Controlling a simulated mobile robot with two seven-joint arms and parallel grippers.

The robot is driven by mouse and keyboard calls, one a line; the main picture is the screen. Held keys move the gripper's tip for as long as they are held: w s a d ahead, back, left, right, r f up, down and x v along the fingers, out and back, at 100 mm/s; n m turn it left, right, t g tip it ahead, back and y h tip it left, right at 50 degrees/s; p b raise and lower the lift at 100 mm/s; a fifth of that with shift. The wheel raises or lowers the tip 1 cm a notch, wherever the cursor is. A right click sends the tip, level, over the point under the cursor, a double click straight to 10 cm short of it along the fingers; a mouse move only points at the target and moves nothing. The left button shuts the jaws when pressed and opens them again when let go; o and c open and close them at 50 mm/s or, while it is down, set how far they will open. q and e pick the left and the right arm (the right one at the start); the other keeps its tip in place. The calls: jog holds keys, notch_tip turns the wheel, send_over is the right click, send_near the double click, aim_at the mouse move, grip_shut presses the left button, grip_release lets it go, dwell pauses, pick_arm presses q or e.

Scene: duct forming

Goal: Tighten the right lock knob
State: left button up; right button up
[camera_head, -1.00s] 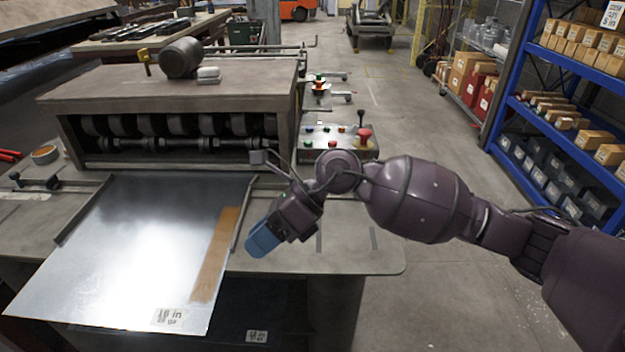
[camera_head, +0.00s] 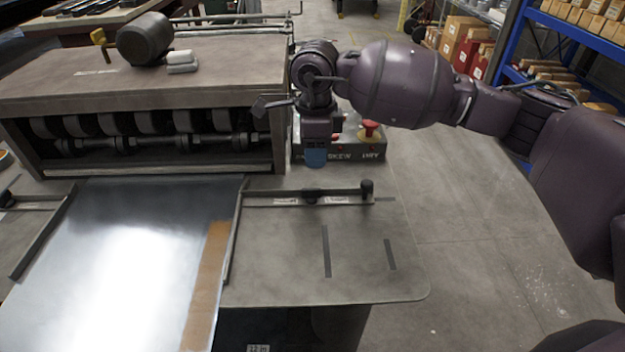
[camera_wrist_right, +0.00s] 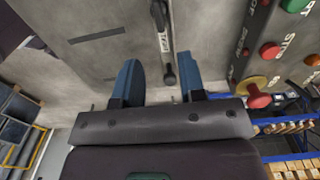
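The right guide bar (camera_head: 285,199) lies on the machine table, right of the metal sheet (camera_head: 130,260). It carries a low dark knob (camera_head: 311,195) near its middle and a taller black knob (camera_head: 367,187) at its right end. I cannot tell which is the lock knob. In the right wrist view the end knob (camera_wrist_right: 168,76) shows between the finger lines, and the middle knob (camera_wrist_right: 159,12) is at the top. My right gripper (camera_head: 315,157) points down above the table, in front of the control box. Its blue fingers (camera_wrist_right: 158,65) are apart and empty. My left gripper is out of view.
The control box (camera_head: 350,150) with a red button (camera_head: 370,127) stands behind the bar, partly hidden by my right arm. The roller machine (camera_head: 150,85) is at the left. The table's right front (camera_head: 300,275) is clear. Blue shelving (camera_head: 510,50) stands far right.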

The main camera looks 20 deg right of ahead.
aim_at(315, 188)
notch_tip(315, 188, down, 9)
jog(key=shift+f, duration=0.1)
dwell(0.3)
grip_shut()
